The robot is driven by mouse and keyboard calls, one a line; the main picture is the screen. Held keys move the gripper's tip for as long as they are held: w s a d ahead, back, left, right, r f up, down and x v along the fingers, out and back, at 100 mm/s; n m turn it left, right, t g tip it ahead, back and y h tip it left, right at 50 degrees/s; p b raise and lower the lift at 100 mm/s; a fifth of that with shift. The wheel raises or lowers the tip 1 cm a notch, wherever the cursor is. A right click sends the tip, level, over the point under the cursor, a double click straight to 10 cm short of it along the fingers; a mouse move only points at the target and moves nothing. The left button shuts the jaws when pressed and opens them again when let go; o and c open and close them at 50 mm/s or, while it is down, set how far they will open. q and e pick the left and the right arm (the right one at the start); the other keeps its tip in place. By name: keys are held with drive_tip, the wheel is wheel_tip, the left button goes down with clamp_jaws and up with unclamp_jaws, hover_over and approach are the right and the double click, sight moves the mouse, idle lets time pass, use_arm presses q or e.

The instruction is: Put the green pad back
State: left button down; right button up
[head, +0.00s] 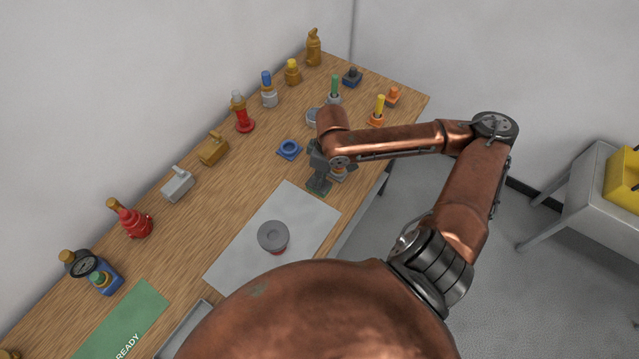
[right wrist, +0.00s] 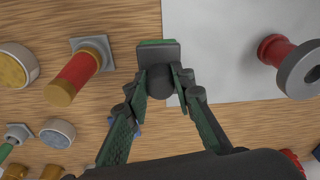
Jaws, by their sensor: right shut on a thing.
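The green pad (head: 318,187) is a small square plate with a dark knob on it. It is at my right gripper (head: 318,168), close to the upper corner of the grey sheet. In the right wrist view my right gripper (right wrist: 160,82) is shut on the dark knob of the green pad (right wrist: 157,43), with the plate's green edge showing beyond the fingertips. I cannot tell whether the pad touches the table. My left gripper is not in view.
A red valve with a grey wheel (head: 273,236) stands on the grey sheet (head: 230,262). A red cylinder with a brass cap (right wrist: 79,78) stands close beside the gripper. Several valves line the wall side. A green READY mat (head: 150,300) lies at the near left.

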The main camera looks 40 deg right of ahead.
drive_tip(key=shift+w+d+f, duration=0.4)
drive_tip(key=shift+f, duration=0.25)
drive_tip(key=shift+w+d+f, duration=0.35)
drive_tip(key=shift+w+f, duration=0.05)
drive_tip(key=shift+f, duration=0.2)
wheel_tip(320, 180, down, 4)
drive_tip(key=shift+w+d+r+b, duration=0.15)
drive_tip(key=shift+r+b, duration=0.1)
drive_tip(key=shift+b, duration=0.25)
drive_tip(key=o, duration=1)
drive_tip(key=r, duration=0.4)
drive_tip(key=s+r+p, duration=0.1)
drive_tip(key=r, duration=0.3)
drive_tip(key=r+p, duration=0.1)
drive_tip(key=r, duration=0.3)
drive_tip(key=shift+s+d, duration=0.25)
